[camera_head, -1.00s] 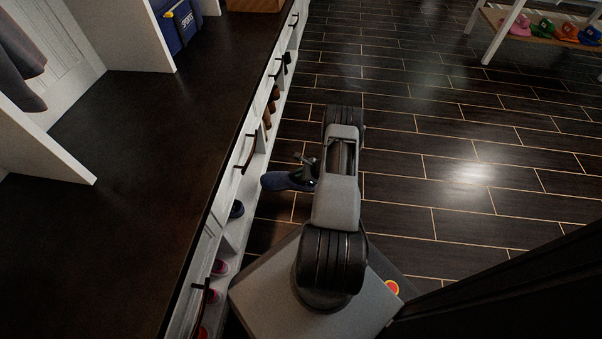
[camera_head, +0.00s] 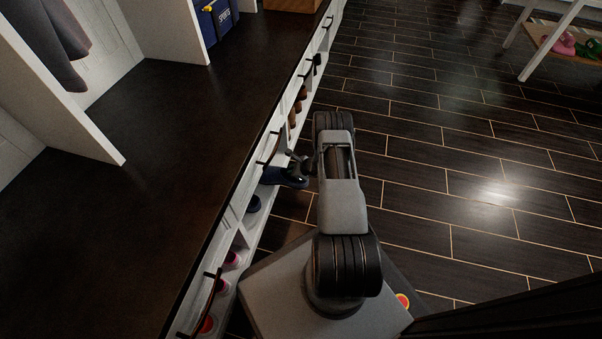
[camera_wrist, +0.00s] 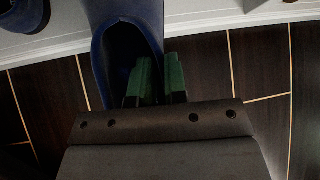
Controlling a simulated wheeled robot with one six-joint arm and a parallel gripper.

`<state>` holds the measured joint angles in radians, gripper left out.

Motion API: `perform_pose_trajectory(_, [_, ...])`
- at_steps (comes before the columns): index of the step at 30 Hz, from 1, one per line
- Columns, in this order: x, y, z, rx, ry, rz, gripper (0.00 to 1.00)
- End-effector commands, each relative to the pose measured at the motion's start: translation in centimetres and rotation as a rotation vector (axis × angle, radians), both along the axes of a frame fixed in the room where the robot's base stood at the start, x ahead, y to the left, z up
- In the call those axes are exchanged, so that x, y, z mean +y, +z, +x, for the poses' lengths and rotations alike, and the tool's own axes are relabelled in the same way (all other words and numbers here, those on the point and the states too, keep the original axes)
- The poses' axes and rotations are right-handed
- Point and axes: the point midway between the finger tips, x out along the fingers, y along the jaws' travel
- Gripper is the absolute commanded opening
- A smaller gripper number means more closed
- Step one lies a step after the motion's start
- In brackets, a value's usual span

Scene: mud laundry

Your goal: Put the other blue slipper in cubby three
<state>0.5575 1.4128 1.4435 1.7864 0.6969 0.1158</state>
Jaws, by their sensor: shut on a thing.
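A dark blue slipper (camera_head: 284,177) is held by my gripper (camera_head: 304,164), out beside the low cubby row. In the wrist view the same slipper (camera_wrist: 122,30) has its opening facing me, and the green-padded fingers (camera_wrist: 157,78) are shut on its rim. Its far end overlaps the white cubby edge in that view; I cannot tell how far inside it reaches. Another blue slipper (camera_head: 253,204) sits in a cubby nearer the camera, and part of it shows at the wrist view's upper left (camera_wrist: 25,14). The cubby interiors are mostly hidden under the bench.
The dark bench top (camera_head: 150,190) with drawers overhangs the cubbies. Pink and red shoes (camera_head: 231,259) stand in nearer cubbies, brown shoes (camera_head: 296,105) in farther ones. A white-legged rack (camera_head: 545,45) stands at upper right. The tiled floor to the right is clear.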

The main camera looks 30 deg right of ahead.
Motion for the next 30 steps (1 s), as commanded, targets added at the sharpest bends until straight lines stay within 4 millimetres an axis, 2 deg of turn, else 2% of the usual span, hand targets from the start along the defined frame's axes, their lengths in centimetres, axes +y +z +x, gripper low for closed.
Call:
perform_pose_trajectory(9, [2.7, -0.6, 2.9, -0.001, 0.002, 0.0, 0.0])
perform_pose_trajectory(18, [4.6, -1.2, 5.0, -0.001, 0.002, 0.0, 0.0])
perform_pose_trajectory(30, [4.4, -2.6, 4.8, 0.0, -0.001, 0.001, 0.0])
